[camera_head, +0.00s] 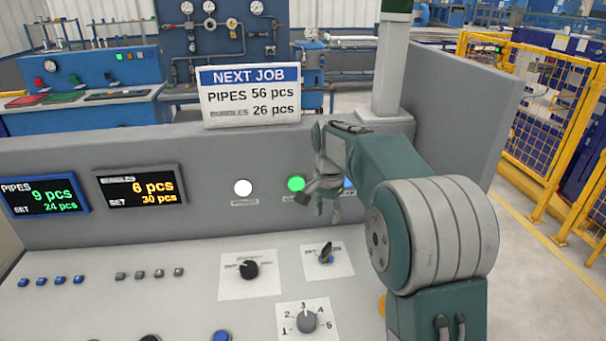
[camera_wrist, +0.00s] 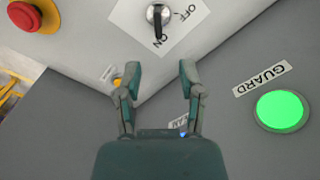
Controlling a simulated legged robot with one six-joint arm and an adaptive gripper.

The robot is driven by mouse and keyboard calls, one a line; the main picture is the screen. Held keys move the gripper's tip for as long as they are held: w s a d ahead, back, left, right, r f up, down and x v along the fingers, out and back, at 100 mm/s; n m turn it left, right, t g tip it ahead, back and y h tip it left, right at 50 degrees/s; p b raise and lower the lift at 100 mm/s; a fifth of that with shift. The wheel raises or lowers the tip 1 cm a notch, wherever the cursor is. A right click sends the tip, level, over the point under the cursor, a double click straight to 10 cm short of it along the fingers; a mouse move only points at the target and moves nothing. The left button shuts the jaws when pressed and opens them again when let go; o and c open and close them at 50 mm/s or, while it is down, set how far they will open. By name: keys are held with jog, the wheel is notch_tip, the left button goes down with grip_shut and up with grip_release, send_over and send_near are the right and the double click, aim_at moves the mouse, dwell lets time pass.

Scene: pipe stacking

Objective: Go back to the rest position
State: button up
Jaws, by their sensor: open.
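My gripper (camera_head: 322,200) hangs in front of the panel's upright face in the head view, near a lit green button (camera_head: 296,184). In the wrist view my gripper (camera_wrist: 159,80) has its two fingers apart with nothing between them. The green button, labelled GUARD, also shows in the wrist view (camera_wrist: 281,111), to the right of the fingers. An OFF/ON rotary switch (camera_wrist: 158,14) lies beyond the fingertips. The same switch shows in the head view (camera_head: 326,253), below my gripper. A blue light (camera_head: 349,183) is partly hidden behind my arm.
A red emergency button (camera_wrist: 24,16) sits at the wrist view's upper left. The desk holds a black knob (camera_head: 249,269), a numbered dial (camera_head: 306,320) and small buttons. A NEXT JOB sign (camera_head: 250,97) stands on the panel top. A yellow fence (camera_head: 560,110) is at right.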

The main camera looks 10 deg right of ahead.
jog(key=s+r+n+t, duration=0.15)
jog(key=s+r, duration=0.25)
jog(key=s, duration=0.4)
jog(key=s+r+n+t, duration=0.1)
jog(key=s+r+n, duration=0.25)
jog(key=s, duration=0.45)
jog(key=s+f+n+t, duration=0.3)
jog(key=s+n, duration=0.1)
jog(key=s, duration=1.1)
jog(key=shift+s+d, duration=0.1)
jog(key=shift+s, duration=0.1)
